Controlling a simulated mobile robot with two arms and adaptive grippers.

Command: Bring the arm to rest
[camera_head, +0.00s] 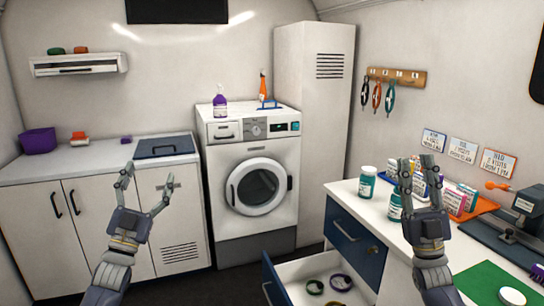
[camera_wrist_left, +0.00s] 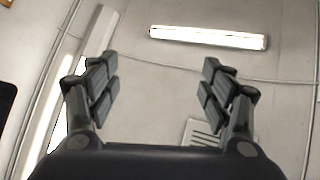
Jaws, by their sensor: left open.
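My left gripper (camera_head: 148,178) is raised in front of the white cabinets on the left, with its fingers pointing up and spread apart. In the left wrist view its two fingers (camera_wrist_left: 162,85) stand wide apart with nothing between them, facing the wall and a ceiling light. My right gripper (camera_head: 418,172) is upright in front of the right counter, its fingers apart. It partly covers the bottles and boxes behind it. I see no object held in it.
A drawer (camera_head: 312,268) stands open at the lower middle, with rings inside. The right counter (camera_head: 343,188) bears a teal-labelled bottle (camera_head: 367,182), an orange tray (camera_head: 485,205) and a green mat (camera_head: 490,285). A washing machine (camera_head: 252,230) stands at the back. Dark floor shows between the furniture.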

